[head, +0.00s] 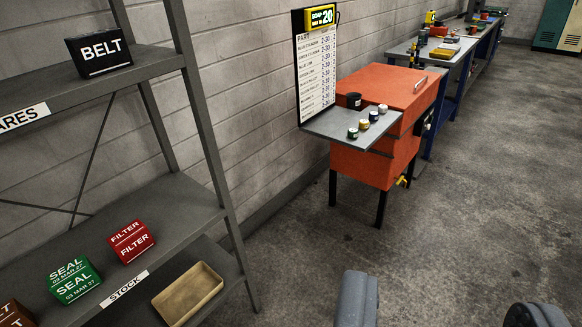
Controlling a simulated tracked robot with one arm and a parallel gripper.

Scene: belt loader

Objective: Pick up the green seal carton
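The green seal carton (74,281) sits on the middle shelf of the grey rack at the lower left, with "SEAL" and a date in white on its top and front. A red filter carton (131,241) stands on the same shelf to its right, with a gap between them. My gripper (440,315) shows at the bottom right edge as two grey fingers spread wide apart. It is open, with only floor visible between the fingers. It is well to the right of the rack and apart from the carton. The rest of the gripper is out of frame.
The rack (180,200) has a black belt box (99,52) on its upper shelf and a tan tray (187,294) below. A brown carton (14,314) is cut off at lower left. An orange cabinet (385,110) stands by the wall. The floor (480,210) at right is clear.

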